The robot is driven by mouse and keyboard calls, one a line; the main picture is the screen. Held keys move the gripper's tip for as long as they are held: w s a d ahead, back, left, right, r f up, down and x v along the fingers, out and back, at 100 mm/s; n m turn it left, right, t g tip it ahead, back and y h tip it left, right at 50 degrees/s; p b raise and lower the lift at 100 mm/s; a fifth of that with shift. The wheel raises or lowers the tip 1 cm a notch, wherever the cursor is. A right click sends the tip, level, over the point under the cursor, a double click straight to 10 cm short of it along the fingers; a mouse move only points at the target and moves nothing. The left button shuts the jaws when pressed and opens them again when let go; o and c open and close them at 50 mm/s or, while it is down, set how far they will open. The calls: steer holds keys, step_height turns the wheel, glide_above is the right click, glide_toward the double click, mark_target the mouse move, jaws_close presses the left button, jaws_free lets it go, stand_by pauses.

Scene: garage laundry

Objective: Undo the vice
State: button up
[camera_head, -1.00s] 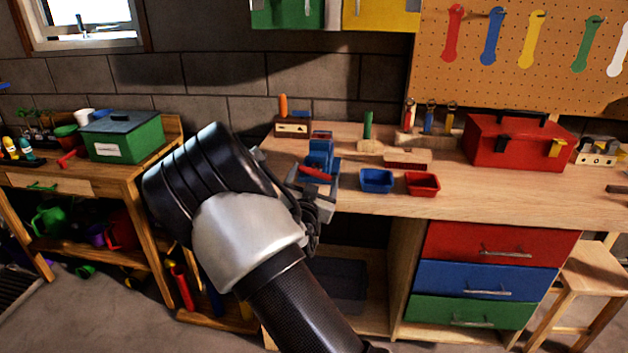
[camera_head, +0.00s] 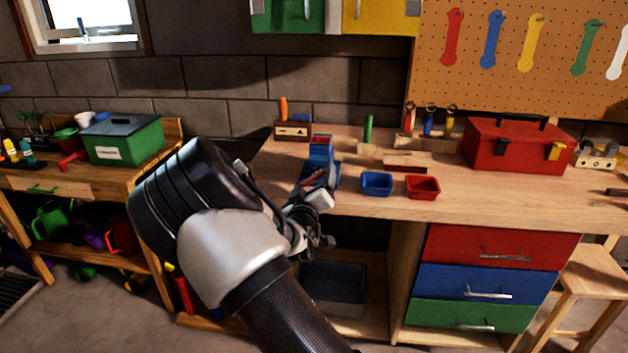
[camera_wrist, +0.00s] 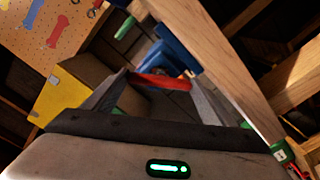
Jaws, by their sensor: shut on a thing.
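The blue vice (camera_head: 321,150) is mounted at the front left edge of the wooden workbench (camera_head: 500,195). Its red handle (camera_head: 314,179) faces the front and slants up to the right. My gripper (camera_head: 311,190) is at the front of the vice, with the arm coming from below. In the wrist view the red handle (camera_wrist: 160,81) lies across between the two grey fingers of my gripper (camera_wrist: 157,85), and the blue vice body (camera_wrist: 178,50) is just beyond. The fingers are shut on the handle. The vice's jaws are too small to judge.
A blue tray (camera_head: 377,184) and a red tray (camera_head: 422,187) stand right of the vice. A wooden block (camera_head: 405,161) lies behind them. A red toolbox (camera_head: 518,146) is farther right. A lower side table with a green box (camera_head: 124,141) is at the left.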

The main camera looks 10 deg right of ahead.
steer(key=shift+w+d+r+n+p, duration=0.1)
steer(key=shift+r+n+p, duration=0.05)
steer(key=shift+n, duration=0.6)
steer(key=shift+r+n+p, duration=0.1)
steer(key=shift+n+p, duration=0.05)
steer(key=shift+n, duration=0.6)
steer(key=o, duration=0.9)
steer(key=shift+o, duration=0.7)
steer(key=shift+f, duration=0.2)
